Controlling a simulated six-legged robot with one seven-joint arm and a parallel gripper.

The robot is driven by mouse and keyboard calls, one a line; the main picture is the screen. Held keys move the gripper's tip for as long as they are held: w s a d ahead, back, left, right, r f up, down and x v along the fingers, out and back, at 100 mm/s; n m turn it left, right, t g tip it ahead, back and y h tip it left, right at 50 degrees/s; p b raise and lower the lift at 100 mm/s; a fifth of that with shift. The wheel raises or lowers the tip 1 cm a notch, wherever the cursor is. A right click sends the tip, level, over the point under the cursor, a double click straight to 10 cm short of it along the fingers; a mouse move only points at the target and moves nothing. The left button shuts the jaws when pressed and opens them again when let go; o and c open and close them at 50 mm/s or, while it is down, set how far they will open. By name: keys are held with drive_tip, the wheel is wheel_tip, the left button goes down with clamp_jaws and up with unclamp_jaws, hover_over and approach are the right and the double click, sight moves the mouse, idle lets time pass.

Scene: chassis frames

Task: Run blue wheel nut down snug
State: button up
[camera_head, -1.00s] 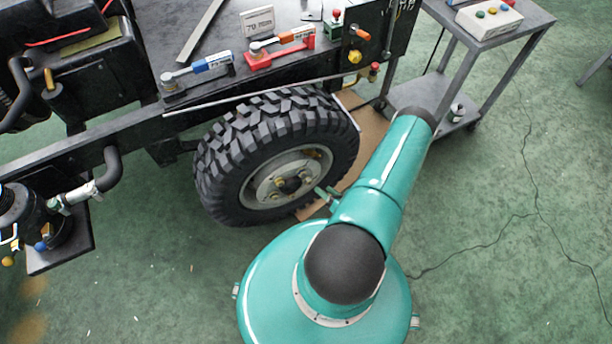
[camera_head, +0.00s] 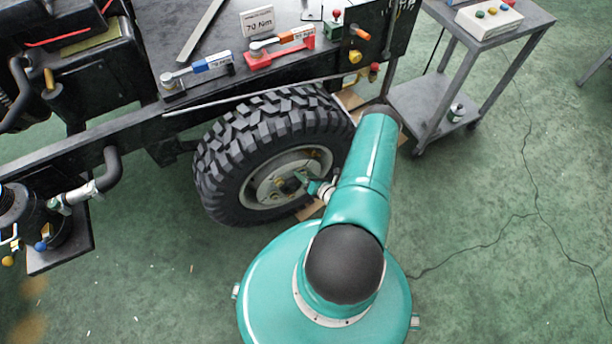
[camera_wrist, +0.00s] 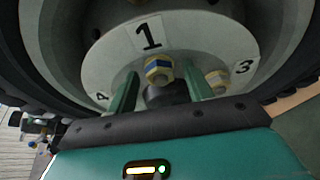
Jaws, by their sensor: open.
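The blue-banded wheel nut (camera_wrist: 158,72) sits on the wheel hub just below the label "1" (camera_wrist: 149,34) in the wrist view. Its blue band wraps a brass-coloured nut. My gripper (camera_wrist: 164,82) is open, with one green finger to the left and one to the right of this nut in the picture. I cannot tell whether either finger touches it. In the head view my gripper (camera_head: 302,181) is at the hub of the tyred wheel (camera_head: 235,150), and the blue nut cannot be made out there.
A brass-coloured nut (camera_wrist: 217,78) sits right of the blue one, near label "3" (camera_wrist: 243,67). The black tyre surrounds the hub. Blue (camera_head: 205,66) and red (camera_head: 280,50) wrench-like tools lie on the bench above, beside a "70 Nm" sign (camera_head: 257,21). A grey cart (camera_head: 410,100) stands right.

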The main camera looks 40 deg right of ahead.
drive_tip(key=c, duration=1)
drive_tip(key=shift+s+d+f+m+t+y, duration=0.1)
drive_tip(key=shift+m+t+y, duration=0.1)
drive_tip(key=shift+m, duration=0.35)
drive_tip(key=shift+d+m+t+y, duration=0.1)
drive_tip(key=shift+m+t+y, duration=0.1)
drive_tip(key=shift+m, duration=0.35)
drive_tip(key=shift+a+m+t+y, duration=0.1)
drive_tip(key=shift+m+t+y, duration=0.25)
drive_tip(key=shift+m, duration=0.75)
drive_tip(key=o, duration=1)
drive_tip(key=s+r, duration=0.2)
drive_tip(key=s, duration=1.1)
drive_tip(key=shift+s+d, duration=0.3)
drive_tip(key=shift+d, duration=0.1)
